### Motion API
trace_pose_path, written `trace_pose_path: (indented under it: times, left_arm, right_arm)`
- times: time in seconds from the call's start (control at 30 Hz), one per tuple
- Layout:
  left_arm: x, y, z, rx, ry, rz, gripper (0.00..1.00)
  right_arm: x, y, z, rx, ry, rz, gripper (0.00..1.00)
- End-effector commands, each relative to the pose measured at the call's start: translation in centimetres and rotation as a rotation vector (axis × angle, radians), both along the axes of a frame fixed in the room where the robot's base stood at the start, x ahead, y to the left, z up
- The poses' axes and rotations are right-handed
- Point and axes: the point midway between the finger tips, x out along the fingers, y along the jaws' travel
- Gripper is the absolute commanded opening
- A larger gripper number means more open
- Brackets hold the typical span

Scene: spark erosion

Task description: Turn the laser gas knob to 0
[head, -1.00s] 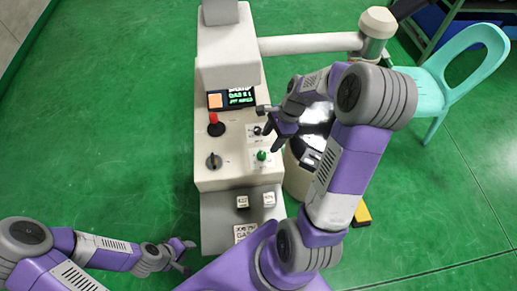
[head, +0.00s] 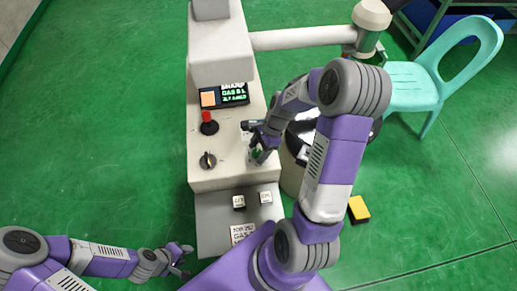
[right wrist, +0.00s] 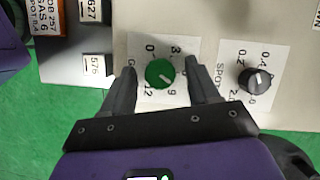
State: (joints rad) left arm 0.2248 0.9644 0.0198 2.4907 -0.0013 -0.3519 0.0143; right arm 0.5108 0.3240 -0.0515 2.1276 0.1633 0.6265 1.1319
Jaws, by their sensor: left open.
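The green gas knob (right wrist: 160,73) sits on a white label with 0, 3, 9 and 12 on the machine's panel. Its pale pointer line aims to the lower right, toward the 9. My right gripper (right wrist: 161,68) is open, with one finger on each side of the knob and a gap on both sides. In the head view, my right gripper (head: 258,142) is over the panel's right side and partly hides the green knob (head: 256,153). My left gripper (head: 186,259) is open and empty at the lower left, away from the knob.
A dark SPOT knob (right wrist: 257,80) is beside the gas knob. The panel also has a black knob (head: 208,160), a red-topped control (head: 208,122) and a lit display (head: 234,94). Small numbered tags (head: 265,197) lie on the lower shelf. A turquoise chair (head: 412,85) stands at right.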

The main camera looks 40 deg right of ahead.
Motion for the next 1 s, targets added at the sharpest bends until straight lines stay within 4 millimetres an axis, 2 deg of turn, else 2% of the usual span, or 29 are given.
trace_pose_path:
  times: [0.03,0.33,0.67,1.0]
  left_arm:
    - [0.0,0.0,0.0,0.0,0.0,0.0,0.43]
    - [0.0,0.0,0.0,0.0,0.0,0.0,0.43]
    - [0.0,0.0,0.4,0.0,0.0,0.0,0.43]
    - [0.0,0.0,2.2,0.0,0.0,0.0,0.43]
  right_arm:
    - [0.0,0.0,0.0,0.0,0.0,0.0,0.52]
    - [0.0,0.0,0.0,0.0,0.0,0.001,0.06]
    - [0.0,0.0,0.1,0.0,0.001,0.048,0.05]
    - [0.2,0.0,0.3,0.0,0.002,0.283,0.05]
